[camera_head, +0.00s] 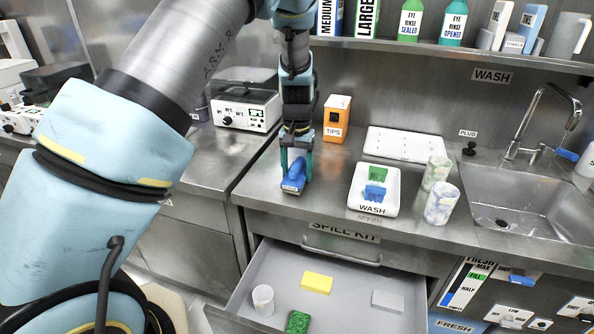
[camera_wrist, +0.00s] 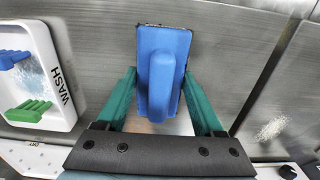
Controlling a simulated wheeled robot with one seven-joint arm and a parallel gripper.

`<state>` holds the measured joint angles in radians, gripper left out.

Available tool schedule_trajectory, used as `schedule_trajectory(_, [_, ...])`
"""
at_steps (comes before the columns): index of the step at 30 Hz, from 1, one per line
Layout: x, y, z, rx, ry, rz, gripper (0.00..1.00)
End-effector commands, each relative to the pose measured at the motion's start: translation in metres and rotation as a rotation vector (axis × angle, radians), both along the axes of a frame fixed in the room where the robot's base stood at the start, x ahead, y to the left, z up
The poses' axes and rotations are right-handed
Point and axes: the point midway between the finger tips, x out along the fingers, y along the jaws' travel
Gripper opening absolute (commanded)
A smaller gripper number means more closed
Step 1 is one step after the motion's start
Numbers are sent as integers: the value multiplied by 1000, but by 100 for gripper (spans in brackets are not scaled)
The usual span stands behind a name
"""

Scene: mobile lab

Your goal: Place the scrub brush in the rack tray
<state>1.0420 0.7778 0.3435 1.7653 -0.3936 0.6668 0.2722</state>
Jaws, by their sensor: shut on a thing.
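The blue scrub brush (camera_head: 292,184) is between the green fingers of my gripper (camera_head: 297,163), at the left part of the steel counter. In the wrist view, the brush (camera_wrist: 163,75) shows its blue handle, and my gripper (camera_wrist: 158,92) is shut on it. I cannot tell whether the brush touches the counter. The white tray marked WASH (camera_head: 374,208) lies to the right of the brush, apart from it. It holds a green rack (camera_head: 375,174) and a blue rack (camera_head: 375,193). The tray also shows at the left of the wrist view (camera_wrist: 66,112).
Two speckled cups (camera_head: 441,207) stand right of the tray, before the sink (camera_head: 505,195). A white perforated board (camera_head: 405,145) and an orange TIPS box (camera_head: 337,118) are behind. An open drawer (camera_head: 350,300) juts out below, holding a yellow sponge (camera_head: 317,282).

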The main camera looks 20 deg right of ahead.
Motion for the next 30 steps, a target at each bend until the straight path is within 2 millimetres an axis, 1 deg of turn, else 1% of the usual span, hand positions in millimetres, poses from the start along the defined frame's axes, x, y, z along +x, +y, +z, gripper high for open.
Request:
schedule_trajectory(1, [0,1,-5,2,1,1,0])
schedule_trajectory(3, [0,0,-8,-1,-1,1,0])
schedule_trajectory(12, [0,0,-11,-1,-1,1,0])
schedule_trajectory(13, [0,0,-11,-1,-1,0,71])
schedule_trajectory(18, [0,0,-10,-1,-1,0,90])
schedule_trajectory(20, [0,0,-10,-1,-1,0,97])
schedule_trajectory(21, [0,0,-10,-1,-1,0,99])
schedule_trajectory(27, [0,0,-10,-1,-1,0,99])
schedule_trajectory(30, [0,0,-5,-1,-1,0,99])
